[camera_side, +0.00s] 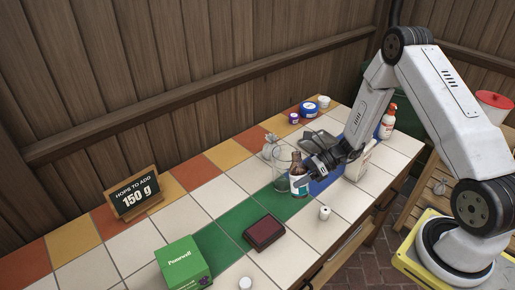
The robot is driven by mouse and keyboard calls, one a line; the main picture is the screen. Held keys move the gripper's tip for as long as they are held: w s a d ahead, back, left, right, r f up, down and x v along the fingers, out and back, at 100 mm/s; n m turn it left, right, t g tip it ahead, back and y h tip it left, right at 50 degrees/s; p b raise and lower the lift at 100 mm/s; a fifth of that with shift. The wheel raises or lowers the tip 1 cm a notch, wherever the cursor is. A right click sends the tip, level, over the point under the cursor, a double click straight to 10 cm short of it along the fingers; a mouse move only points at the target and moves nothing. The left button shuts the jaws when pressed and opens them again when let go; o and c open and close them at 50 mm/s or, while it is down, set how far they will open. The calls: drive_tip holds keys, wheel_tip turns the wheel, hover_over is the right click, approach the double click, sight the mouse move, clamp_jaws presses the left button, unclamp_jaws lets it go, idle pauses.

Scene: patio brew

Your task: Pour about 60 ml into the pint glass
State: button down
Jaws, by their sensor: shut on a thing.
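A brown bottle (299,183) with a pale label stands upright, or nearly so, near the middle of the tiled counter. My gripper (309,166) reaches in from the right and is shut on the bottle; its fingertips are small and partly hidden. A clear glass (280,163), seemingly the pint glass, stands just left of and behind the bottle. The bottle overlaps its right side in the picture. I cannot make out any liquid level in the glass, or whether the bottle touches the counter.
A blue item (325,184) and a white container (358,161) sit close to my gripper. A chalkboard sign (135,193) reads 150 g. White tiles between them are clear.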

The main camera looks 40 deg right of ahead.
sight(300, 164)
drive_tip(key=shift+m+g, duration=0.3)
drive_tip(key=shift+g, duration=0.1)
drive_tip(key=r, duration=0.5)
drive_tip(key=shift+w, duration=0.2)
drive_tip(key=shift+w+d+r+m+g, duration=0.15)
drive_tip(key=shift+w+r+m+g, duration=0.2)
drive_tip(key=shift+m+g, duration=0.2)
drive_tip(key=shift+s+f+m+g+y, duration=0.25)
drive_tip(key=shift+f+m+g+y, duration=0.2)
drive_tip(key=shift+m, duration=0.2)
drive_tip(key=shift+s+f+m+g, duration=0.2)
drive_tip(key=shift+f+m+g, duration=0.15)
drive_tip(key=shift+f, duration=0.4)
drive_tip(key=shift+s+a+r+m+g+y, duration=0.25)
drive_tip(key=shift+r+m+g+y, duration=0.1)
drive_tip(key=shift+r+m+y, duration=0.25)
drive_tip(key=shift+s+f+m+g, duration=0.15)
drive_tip(key=shift+f+m+g, duration=0.2)
drive_tip(key=shift+m+g, duration=0.25)
drive_tip(key=shift+w+d+r+m+y, duration=0.1)
drive_tip(key=shift+w+r+m+y, duration=0.3)
drive_tip(key=shift+r+m, duration=0.1)
drive_tip(key=shift+r, duration=0.15)
drive_tip(key=shift+w+r+m+g+y, duration=0.1)
drive_tip(key=shift+r+m+g+y, duration=0.15)
drive_tip(key=shift+r+m+g, duration=0.25)
